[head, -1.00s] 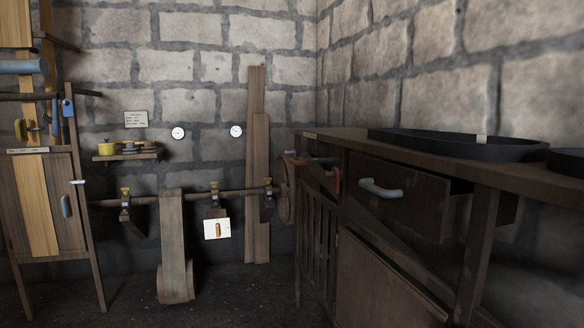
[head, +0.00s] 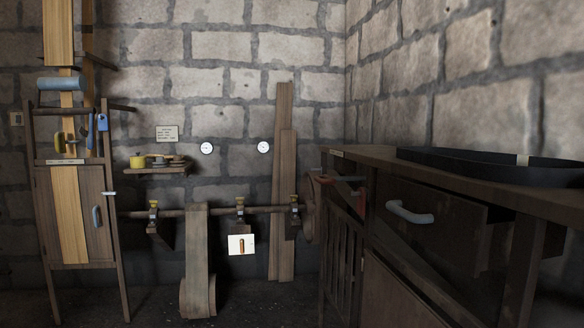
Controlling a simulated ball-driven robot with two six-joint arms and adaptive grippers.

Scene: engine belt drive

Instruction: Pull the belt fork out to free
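I cannot pick out the belt fork for certain. In the head view a tan belt (head: 56,38) runs down through a dark wooden frame on the left. A dark horizontal bar (head: 118,107) crosses this frame, with a blue tag (head: 102,122) by its right part. A light-blue cylinder (head: 75,84) lies across the belt above the bar. Small yellow pieces (head: 59,139) and a blue piece (head: 90,132) are below the bar. Neither of my grippers is in view.
A wooden cabinet (head: 98,235) with a blue handle stands under the frame. A shaft (head: 222,211) runs low along the stone wall, with a wide belt (head: 198,255) over it. A dark bench (head: 375,160) with a partly open drawer (head: 430,222) fills the right. Floor shows between them.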

